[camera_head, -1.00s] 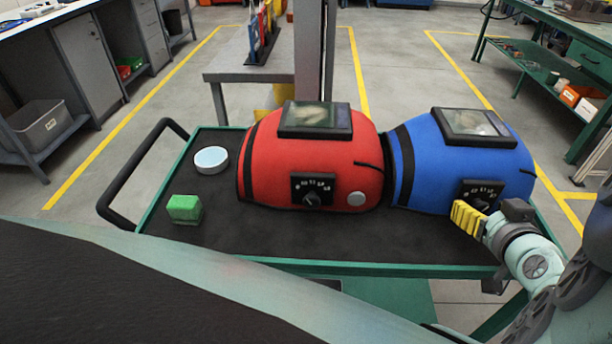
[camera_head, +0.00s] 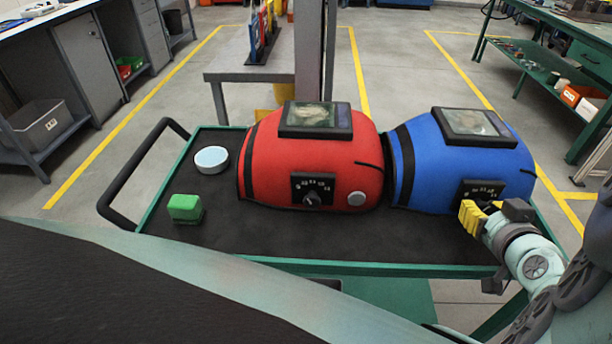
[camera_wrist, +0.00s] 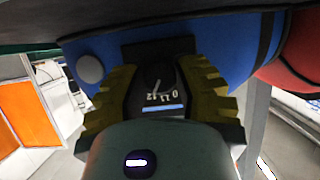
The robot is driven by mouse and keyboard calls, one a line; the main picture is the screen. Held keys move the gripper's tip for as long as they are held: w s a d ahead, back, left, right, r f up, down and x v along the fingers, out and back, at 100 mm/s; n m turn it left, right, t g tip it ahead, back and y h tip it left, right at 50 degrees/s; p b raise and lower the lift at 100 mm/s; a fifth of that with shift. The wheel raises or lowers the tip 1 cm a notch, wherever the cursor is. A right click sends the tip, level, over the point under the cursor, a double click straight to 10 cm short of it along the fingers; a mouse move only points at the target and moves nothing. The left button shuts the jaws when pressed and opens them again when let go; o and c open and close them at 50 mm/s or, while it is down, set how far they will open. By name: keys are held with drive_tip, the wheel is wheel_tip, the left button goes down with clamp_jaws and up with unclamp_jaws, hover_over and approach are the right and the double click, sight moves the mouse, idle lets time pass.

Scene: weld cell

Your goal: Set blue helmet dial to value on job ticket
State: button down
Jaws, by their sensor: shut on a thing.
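The blue helmet (camera_head: 425,165) lies on the cart at right, with a dark visor window on top. Its black dial plate (camera_head: 467,190) faces me, partly hidden by my gripper. My gripper (camera_head: 480,211) has yellow ribbed fingers and is at this plate. In the wrist view my gripper (camera_wrist: 160,72) has one finger on each side of the black dial knob (camera_wrist: 157,76) and is shut on it. The knob has a pale pointer line. A few numerals show upside down beside it, around 10 to 12; the exact setting is unclear. No job ticket is recognisable.
The red helmet (camera_head: 265,165), with its own dial (camera_head: 312,190), stands close left of the blue one. A round white-topped container (camera_head: 211,159) and a green block (camera_head: 184,207) are on the cart (camera_head: 350,268) at left. The cart's front strip is mostly clear.

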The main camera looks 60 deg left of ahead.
drive_tip(key=shift+d+f, duration=0.1)
drive_tip(key=shift+w+m+g+y+b, duration=0.1)
drive_tip(key=shift+m+g+y+b, duration=0.3)
drive_tip(key=shift+m+b, duration=0.45)
drive_tip(key=shift+f+m+g+y, duration=0.1)
drive_tip(key=shift+m+g+y, duration=0.4)
drive_tip(key=shift+m, duration=0.65)
drive_tip(key=c, duration=0.6)
unclamp_jaws()
drive_tip(key=shift+c, duration=0.2)
